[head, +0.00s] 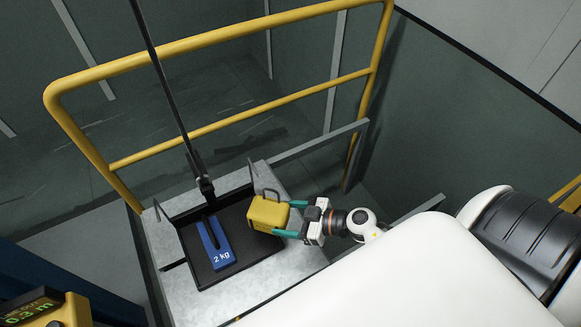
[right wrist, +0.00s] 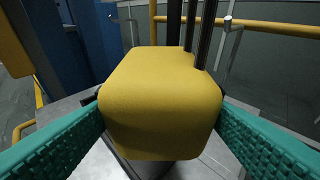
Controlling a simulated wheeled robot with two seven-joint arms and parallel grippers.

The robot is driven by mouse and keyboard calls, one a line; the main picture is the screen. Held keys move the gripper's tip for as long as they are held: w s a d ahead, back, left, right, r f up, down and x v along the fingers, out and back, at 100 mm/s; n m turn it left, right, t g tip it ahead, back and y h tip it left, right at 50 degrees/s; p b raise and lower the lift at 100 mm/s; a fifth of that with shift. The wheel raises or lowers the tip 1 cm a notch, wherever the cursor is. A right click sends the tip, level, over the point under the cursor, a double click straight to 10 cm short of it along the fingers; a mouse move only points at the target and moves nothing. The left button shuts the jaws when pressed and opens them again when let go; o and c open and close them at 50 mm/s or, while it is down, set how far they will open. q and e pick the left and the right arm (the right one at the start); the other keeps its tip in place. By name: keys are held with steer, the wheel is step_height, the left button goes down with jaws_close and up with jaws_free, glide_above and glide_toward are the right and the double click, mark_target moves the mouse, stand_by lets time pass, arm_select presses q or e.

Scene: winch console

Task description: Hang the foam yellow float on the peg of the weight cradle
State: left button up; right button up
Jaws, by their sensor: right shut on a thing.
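The foam yellow float (head: 267,214) is a rounded yellow block with a dark loop handle (head: 265,192) on top. My right gripper (head: 286,219) is shut on it, one green finger on each side. The float (right wrist: 160,100) fills the middle of the right wrist view, with dark handle bars rising from its top. The weight cradle (head: 262,246) is a black tray hung from a dark rod. A thin grey peg (head: 250,171) stands at its upper right corner; a light-tipped peg (right wrist: 228,22) shows right of the handle bars. The float is beside this peg, apparently not on it. My left gripper is not in view.
A blue 2 kg weight (head: 224,258) lies in the cradle. A second small peg (head: 157,208) stands at its left. A grey metal platform (head: 165,246) is underneath. A yellow railing (head: 220,40) runs behind. A yellow display box (head: 75,308) is at lower left.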

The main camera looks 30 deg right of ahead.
mark_target(280, 206)
steer(key=shift+w+d+f+b, duration=0.15)
steer(key=shift+w+b, duration=0.45)
steer(key=shift+w, duration=0.5)
steer(key=shift+w+a+f+b, duration=0.1)
steer(key=shift+w+b, duration=0.45)
steer(key=shift+w, duration=0.5)
steer(key=shift+w+d+f+b, duration=0.1)
steer(key=shift+w+f+b, duration=0.1)
steer(key=shift+w+b, duration=0.5)
steer(key=shift+w+d+f+b, duration=0.15)
steer(key=shift+w+b, duration=0.25)
steer(key=shift+w, duration=0.55)
steer(key=shift+w+a+f+b, duration=0.1)
steer(key=shift+w+f+b, duration=0.1)
steer(key=shift+w+b, duration=0.5)
steer(key=shift+w+f, duration=0.1)
steer(key=shift+w, duration=0.1)
steer(key=o, duration=1)
